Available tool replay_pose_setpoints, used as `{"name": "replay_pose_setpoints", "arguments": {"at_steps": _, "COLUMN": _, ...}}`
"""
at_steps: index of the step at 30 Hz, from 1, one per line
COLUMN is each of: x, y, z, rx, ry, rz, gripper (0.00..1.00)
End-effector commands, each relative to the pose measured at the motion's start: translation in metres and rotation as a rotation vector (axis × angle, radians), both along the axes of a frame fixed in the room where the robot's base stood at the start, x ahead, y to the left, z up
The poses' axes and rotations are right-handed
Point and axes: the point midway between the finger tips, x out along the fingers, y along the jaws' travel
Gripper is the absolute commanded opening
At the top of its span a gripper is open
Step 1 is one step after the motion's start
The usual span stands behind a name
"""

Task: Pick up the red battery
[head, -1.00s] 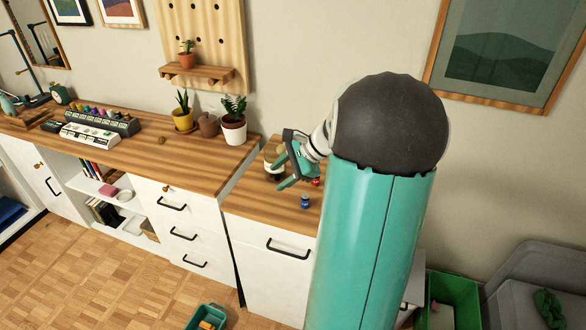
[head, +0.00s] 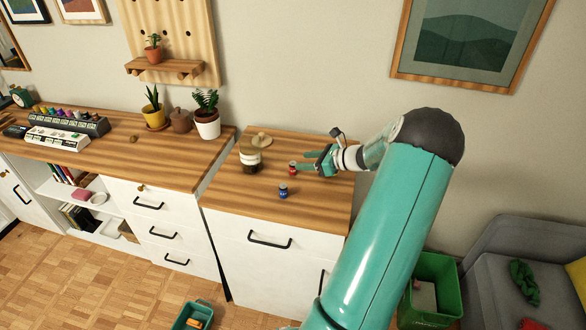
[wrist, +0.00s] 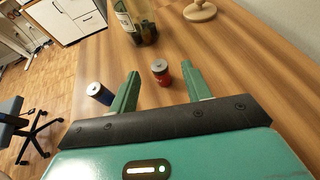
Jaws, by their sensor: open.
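The red battery (head: 292,168) stands upright on the wooden desk top in the head view. In the wrist view the red battery (wrist: 161,72) shows its grey top, close to the right finger and between the two finger lines. My gripper (head: 309,167) is open and empty, just to the right of the red battery, pointing left at it. In the wrist view my gripper (wrist: 157,84) has its two green fingers apart. I cannot tell whether a finger touches the battery.
A blue battery (head: 283,192) stands nearer the front edge; in the wrist view it (wrist: 99,93) is left of the left finger. A jar (head: 250,158) and a round wooden lid (head: 262,140) are behind. The desk top (head: 235,195) is otherwise clear.

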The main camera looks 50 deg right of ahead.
Motion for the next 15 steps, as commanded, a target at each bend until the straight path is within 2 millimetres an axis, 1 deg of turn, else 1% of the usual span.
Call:
{"name": "replay_pose_setpoints", "arguments": {"at_steps": 5, "x": 0.011, "y": 0.003, "z": -0.006, "rx": 0.001, "ry": 0.0, "rz": 0.0, "gripper": 0.48}}
{"name": "replay_pose_setpoints", "arguments": {"at_steps": 12, "x": 0.041, "y": 0.012, "z": -0.023, "rx": 0.0, "ry": 0.0, "rz": 0.001, "gripper": 0.48}}
{"name": "replay_pose_setpoints", "arguments": {"at_steps": 15, "x": 0.049, "y": 0.013, "z": -0.026, "rx": 0.0, "ry": 0.001, "rz": 0.0, "gripper": 0.48}}
